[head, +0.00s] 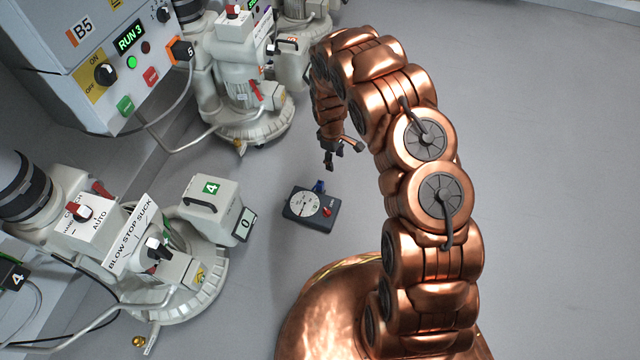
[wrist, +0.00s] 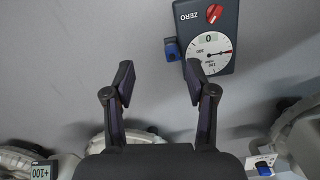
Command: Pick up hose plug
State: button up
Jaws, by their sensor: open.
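A small blue piece (head: 318,186) sticks out from the far side of a dark gauge box (head: 298,222). It looks like the hose plug, but I cannot be sure. In the wrist view the blue piece (wrist: 172,49) touches the left side of the gauge box (wrist: 224,62), ahead of the fingertips and nearer the right one. My gripper (head: 343,157) hangs beyond the box in the head view, pointing down. In the wrist view my gripper (wrist: 158,82) is open, with nothing between its fingers.
The gauge box has a white dial and red knob. A pale blower marked 4 (head: 212,186) stands left of it. Another blower (head: 240,90) stands behind, beside the B5 control cabinet (head: 100,60). Grey floor (head: 540,160) to the right is clear.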

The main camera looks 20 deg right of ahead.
jog(key=n+y+p, duration=0.1)
jog(key=n+p, duration=0.1)
send_over(320, 183)
jog(key=f, duration=0.9)
jog(key=shift+s, duration=0.2)
jog(key=shift+w+f+b, duration=0.15)
jog(key=shift+f+b, duration=0.95)
jog(key=shift+f, duration=0.85)
jog(key=shift+w+f+b, duration=0.1)
jog(key=shift+f+b, duration=1)
jog(key=shift+f, duration=0.8)
jog(key=shift+c, duration=0.2)
grip_shut()
